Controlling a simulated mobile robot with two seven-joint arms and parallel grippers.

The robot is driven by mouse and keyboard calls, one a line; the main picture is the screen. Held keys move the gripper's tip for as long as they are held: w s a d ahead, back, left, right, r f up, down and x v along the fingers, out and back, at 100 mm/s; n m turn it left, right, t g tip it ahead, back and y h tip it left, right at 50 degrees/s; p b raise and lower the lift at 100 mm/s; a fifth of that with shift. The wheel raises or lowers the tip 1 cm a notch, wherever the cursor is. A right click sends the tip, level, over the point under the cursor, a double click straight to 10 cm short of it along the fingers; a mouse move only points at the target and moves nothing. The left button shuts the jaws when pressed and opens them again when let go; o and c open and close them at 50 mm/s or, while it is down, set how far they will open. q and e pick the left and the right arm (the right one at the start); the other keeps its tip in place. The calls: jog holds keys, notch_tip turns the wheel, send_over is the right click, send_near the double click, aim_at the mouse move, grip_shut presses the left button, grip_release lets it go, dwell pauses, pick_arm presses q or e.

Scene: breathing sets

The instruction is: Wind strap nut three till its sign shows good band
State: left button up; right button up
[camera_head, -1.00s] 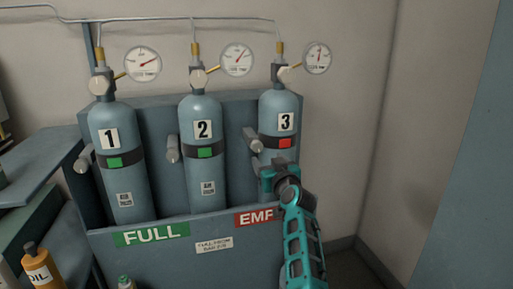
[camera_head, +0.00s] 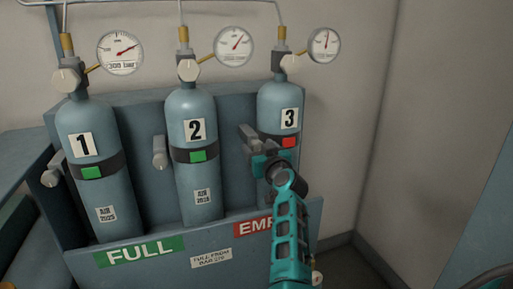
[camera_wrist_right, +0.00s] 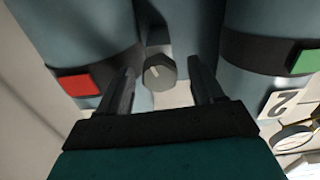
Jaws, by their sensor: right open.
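Cylinder three (camera_head: 286,105) stands at the right of the rack with a dark strap around it. The strap's sign (camera_head: 289,142) is red, and it shows red in the right wrist view (camera_wrist_right: 78,83) too. Strap nut three (camera_head: 248,137) is a grey knob beside the cylinder's left side. My right gripper (camera_head: 259,157) is open at this nut, in front of the strap. In the right wrist view the nut (camera_wrist_right: 159,73) sits between the two spread fingers (camera_wrist_right: 162,86), with gaps on both sides. My left gripper is not in view.
Cylinder one (camera_head: 100,195) and cylinder two (camera_head: 196,108) stand to the left with green strap signs. Their nuts (camera_head: 51,175) (camera_head: 160,153) stick out beside them. The rack's front panel (camera_head: 190,262) crosses below. Gauges and pipes are above. The wall at right is clear.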

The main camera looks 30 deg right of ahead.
jog(key=shift+s, duration=0.1)
jog(key=shift+c, duration=0.7)
jog(key=c, duration=0.9)
jog(key=shift+r, duration=0.1)
jog(key=shift+r+m+p, duration=0.1)
jog(key=shift+m+p, duration=0.55)
jog(key=shift+m, duration=0.05)
jog(key=shift+m+p, duration=0.75)
jog(key=shift+m, duration=0.45)
jog(key=shift+m+p, duration=1)
jog(key=shift+m, duration=1.1)
